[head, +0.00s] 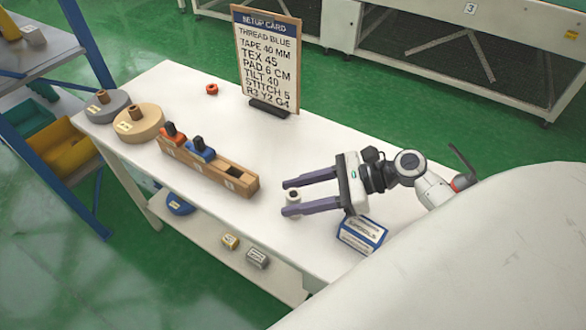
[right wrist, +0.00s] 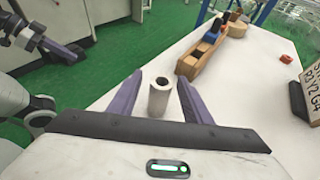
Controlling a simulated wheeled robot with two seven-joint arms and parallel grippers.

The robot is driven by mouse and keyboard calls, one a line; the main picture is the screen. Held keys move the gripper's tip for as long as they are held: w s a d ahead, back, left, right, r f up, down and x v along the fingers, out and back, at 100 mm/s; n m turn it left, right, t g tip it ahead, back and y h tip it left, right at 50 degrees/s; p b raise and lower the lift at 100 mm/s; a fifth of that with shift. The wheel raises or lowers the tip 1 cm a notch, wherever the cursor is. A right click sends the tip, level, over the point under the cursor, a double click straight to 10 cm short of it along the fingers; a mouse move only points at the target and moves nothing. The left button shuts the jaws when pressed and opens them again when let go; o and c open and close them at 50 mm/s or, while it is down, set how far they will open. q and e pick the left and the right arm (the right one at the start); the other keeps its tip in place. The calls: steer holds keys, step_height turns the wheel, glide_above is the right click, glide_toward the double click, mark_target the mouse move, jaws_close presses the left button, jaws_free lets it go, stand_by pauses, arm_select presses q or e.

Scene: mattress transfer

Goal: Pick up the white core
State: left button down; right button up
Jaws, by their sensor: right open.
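The white core (head: 293,196) is a small, short hollow cylinder standing upright on the white table. My right gripper (head: 289,197) is open, with its two purple fingers on either side of the core near their tips. In the right wrist view the core (right wrist: 158,99) stands between the fingers (right wrist: 158,88), with a visible gap on each side. My left gripper (right wrist: 68,52) shows only at the upper left of the right wrist view, away from the table; its opening is unclear.
A blue-white box (head: 362,234) sits close to my right gripper. A setup card (head: 268,60) stands at the back, near a red ring (head: 212,89). Grey (head: 107,106) and tan (head: 138,122) rolls lie at the far left.

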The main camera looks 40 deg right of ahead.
steer(key=x, duration=0.4)
steer(key=shift+w+r, duration=0.15)
steer(key=shift+r, duration=0.15)
steer(key=shift+w+a+f, duration=0.1)
steer(key=shift+a, duration=0.05)
steer(key=c, duration=1.1)
arm_select(q)
steer(key=shift+w+r, duration=0.4)
steer(key=shift+w, duration=0.1)
arm_select(e)
steer(key=shift+c, duration=0.2)
